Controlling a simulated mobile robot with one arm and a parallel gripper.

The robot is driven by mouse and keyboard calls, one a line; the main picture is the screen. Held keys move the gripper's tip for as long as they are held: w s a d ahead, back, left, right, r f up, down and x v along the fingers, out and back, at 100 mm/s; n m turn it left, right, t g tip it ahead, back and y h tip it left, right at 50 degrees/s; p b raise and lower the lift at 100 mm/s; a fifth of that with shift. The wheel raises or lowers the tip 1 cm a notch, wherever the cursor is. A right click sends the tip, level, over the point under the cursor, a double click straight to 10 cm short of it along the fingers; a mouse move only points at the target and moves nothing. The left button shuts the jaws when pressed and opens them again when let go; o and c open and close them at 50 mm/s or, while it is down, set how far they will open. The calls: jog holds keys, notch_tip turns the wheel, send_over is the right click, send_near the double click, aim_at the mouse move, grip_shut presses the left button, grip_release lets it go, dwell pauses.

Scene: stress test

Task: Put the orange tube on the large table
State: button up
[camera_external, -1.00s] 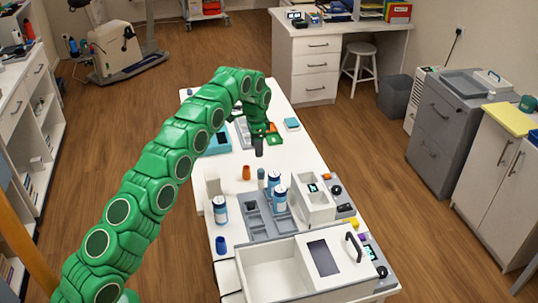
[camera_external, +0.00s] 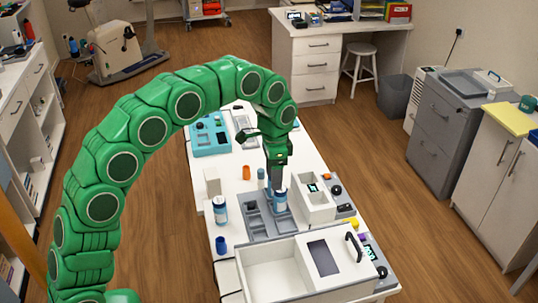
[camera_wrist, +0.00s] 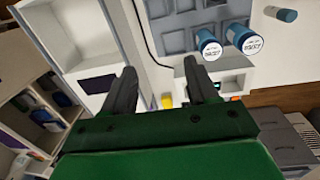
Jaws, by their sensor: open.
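The orange tube (camera_external: 246,172) is a small upright cylinder on the long white table (camera_external: 222,172), left of my gripper in the external view. I do not see it in the wrist view. My gripper (camera_external: 273,184) points down beside the bottles at the grey rack (camera_external: 257,222), to the right of the tube and apart from it. In the wrist view my gripper (camera_wrist: 158,74) has its two dark fingers spread, with nothing between them. I cannot tell whether this white table is the one called large.
White-capped blue bottles (camera_external: 220,210) stand close by. A small blue-grey tube (camera_external: 261,173) is near the orange one. White boxes (camera_external: 315,197) and a large open white container (camera_external: 272,272) crowd the near end. A teal device (camera_external: 209,137) sits at the far end.

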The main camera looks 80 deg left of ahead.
jog(key=s+d+r, duration=0.3)
jog(key=s+d, duration=1.3)
jog(key=d, duration=0.3)
jog(key=s+d+f, duration=0.2)
jog(key=s, duration=0.5)
jog(key=s+d+f+g, duration=0.1)
jog(key=s+d+f, duration=0.1)
jog(key=s, duration=0.5)
jog(key=s+d+f+y, duration=0.1)
jog(key=s+d, duration=0.3)
jog(key=s, duration=0.4)
jog(key=shift+d+f+n, duration=0.2)
jog(key=shift+f+n, duration=0.1)
jog(key=shift+f, duration=0.25)
